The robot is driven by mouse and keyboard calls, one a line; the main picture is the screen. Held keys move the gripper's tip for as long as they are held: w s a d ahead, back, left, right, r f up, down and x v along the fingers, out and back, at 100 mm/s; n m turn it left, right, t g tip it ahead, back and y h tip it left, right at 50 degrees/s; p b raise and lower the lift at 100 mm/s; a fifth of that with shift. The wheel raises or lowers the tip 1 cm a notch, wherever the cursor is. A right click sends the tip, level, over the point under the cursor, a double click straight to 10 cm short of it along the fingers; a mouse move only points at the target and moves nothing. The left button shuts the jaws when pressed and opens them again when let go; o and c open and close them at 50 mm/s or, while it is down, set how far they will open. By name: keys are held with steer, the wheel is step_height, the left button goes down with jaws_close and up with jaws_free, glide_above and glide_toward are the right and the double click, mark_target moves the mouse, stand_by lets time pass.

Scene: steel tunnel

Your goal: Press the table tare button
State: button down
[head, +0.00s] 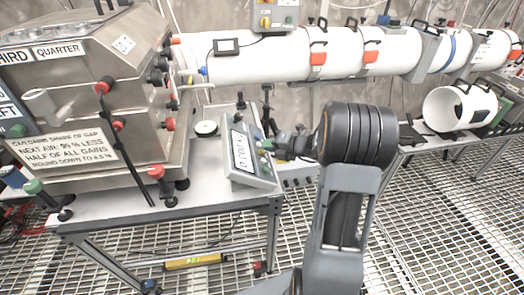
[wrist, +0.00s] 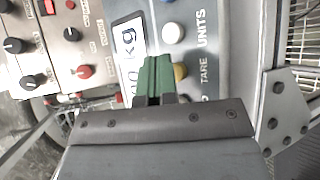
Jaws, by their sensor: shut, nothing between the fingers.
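The scale's grey display box (head: 245,180) stands on the table (head: 120,214), its screen reading in kg. In the wrist view the panel shows the lit screen (wrist: 128,40), a white button (wrist: 173,33) by the word UNITS, and a yellow button (wrist: 181,71) by the word TARE. My gripper (wrist: 155,68) is shut and empty, its green fingertips over the panel between the screen and the yellow button, hiding part of that button. I cannot tell whether they touch. In the head view my gripper (head: 268,146) reaches the box from the right.
A steel cabinet (head: 85,65) with knobs and a sign (head: 62,148) fill the table's left. A long white tube (head: 270,60) runs along the back. Grated floor (head: 430,230) lies open at right.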

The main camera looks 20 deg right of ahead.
steer(key=d+r+p, duration=0.3)
steer(key=r+p, duration=0.2)
steer(key=p, duration=0.1)
steer(key=shift+s+d, duration=0.2)
steer(key=shift+s, duration=0.15)
stand_by(0.6)
steer(key=s+a+f+n+g+h, duration=0.1)
steer(key=s+a+n+g+h, duration=0.2)
steer(key=s+n, duration=0.7)
steer(key=s+a+f+n+g, duration=0.2)
steer(key=s+a+n+g, duration=0.3)
steer(key=n, duration=1.1)
steer(key=s+a+r+n+h+p, duration=0.1)
steer(key=s+a+r+n+h, duration=0.1)
steer(key=r+n, duration=0.3)
steer(key=s+a+r+n+h, duration=0.3)
steer(key=s+r+n+h, duration=0.1)
steer(key=n, duration=0.8)
steer(key=shift+s+r+t+p, duration=0.35)
steer(key=shift+s+r+t, duration=0.05)
steer(key=shift+r, duration=0.5)
